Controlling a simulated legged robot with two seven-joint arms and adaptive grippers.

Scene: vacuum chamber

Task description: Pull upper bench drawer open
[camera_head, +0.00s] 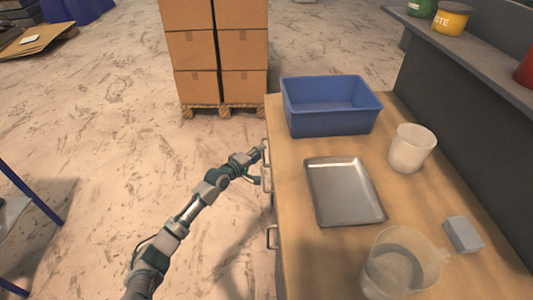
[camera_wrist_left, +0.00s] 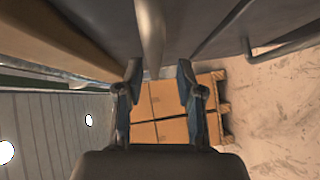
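The wooden-topped bench (camera_head: 290,185) stands on the right in the head view, with metal drawer handles along its left side. My left gripper (camera_head: 256,160) is at that side, by the far handles. In the left wrist view its two fingers (camera_wrist_left: 158,78) are open and apart. A grey bar handle (camera_wrist_left: 151,35) reaches in between the fingertips, with gaps visible on both sides. A second handle (camera_wrist_left: 290,42) shows at the right of that view. The drawer fronts are mostly hidden from the head view, and no open drawer shows. My right gripper is out of view.
On the bench are a blue bin (camera_head: 330,120), a metal tray (camera_head: 345,195), a white tub (camera_head: 410,150), a clear jug (camera_head: 400,265) and a grey block (camera_head: 463,235). Stacked boxes (camera_head: 195,50) stand on a pallet beyond.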

